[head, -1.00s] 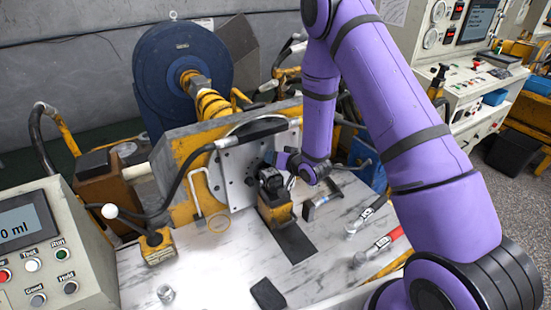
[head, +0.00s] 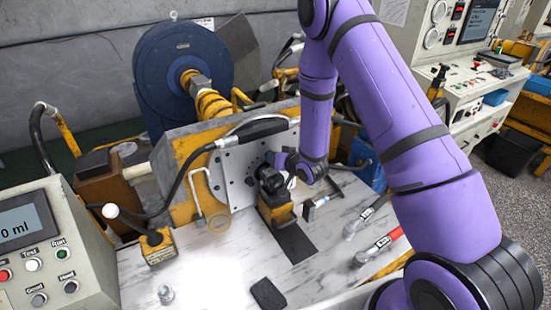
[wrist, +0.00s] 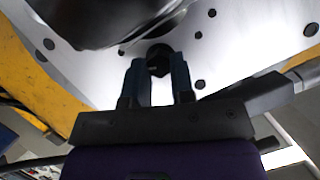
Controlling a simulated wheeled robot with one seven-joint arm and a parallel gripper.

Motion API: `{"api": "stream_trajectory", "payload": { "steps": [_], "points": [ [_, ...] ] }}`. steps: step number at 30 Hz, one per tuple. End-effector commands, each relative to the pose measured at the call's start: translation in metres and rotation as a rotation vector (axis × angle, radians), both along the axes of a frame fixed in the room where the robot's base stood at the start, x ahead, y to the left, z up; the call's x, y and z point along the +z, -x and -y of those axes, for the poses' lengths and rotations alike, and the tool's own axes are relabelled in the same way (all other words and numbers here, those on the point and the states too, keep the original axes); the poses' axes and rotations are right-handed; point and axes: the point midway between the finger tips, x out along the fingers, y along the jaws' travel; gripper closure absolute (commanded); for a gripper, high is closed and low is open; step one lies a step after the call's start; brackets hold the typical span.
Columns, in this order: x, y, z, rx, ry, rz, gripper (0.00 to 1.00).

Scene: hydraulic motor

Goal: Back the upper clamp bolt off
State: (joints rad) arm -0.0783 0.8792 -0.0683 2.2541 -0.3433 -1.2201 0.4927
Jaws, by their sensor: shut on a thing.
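The upper clamp bolt (wrist: 158,58) shows a dark head on the pale drilled plate (wrist: 240,40) in the wrist view. My gripper (wrist: 158,76) has its two fingers closed around the bolt head, one on each side. The dark motor body (wrist: 100,15) is just above and left of the fingers. In the head view, the motor (head: 269,180) sits on a yellow support in front of the mounting plate (head: 232,178). My gripper (head: 281,160) is close against the plate behind the motor, and the bolt is hidden there.
A black hose (head: 180,180) curves along the plate's left side. A yellow lever box (head: 157,247) stands left. A dark pad (head: 267,293) and small metal part (head: 165,294) lie in front. The front bench top is mostly clear.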

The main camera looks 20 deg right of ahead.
Motion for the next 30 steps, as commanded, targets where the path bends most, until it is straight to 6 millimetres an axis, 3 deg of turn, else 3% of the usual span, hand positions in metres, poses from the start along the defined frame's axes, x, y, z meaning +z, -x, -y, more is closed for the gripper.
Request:
{"api": "stream_trajectory", "payload": {
  "steps": [30],
  "points": [
    [-0.0003, 0.0017, -0.0085, 0.001, 0.841, 0.168, 1.0]
  ]
}}
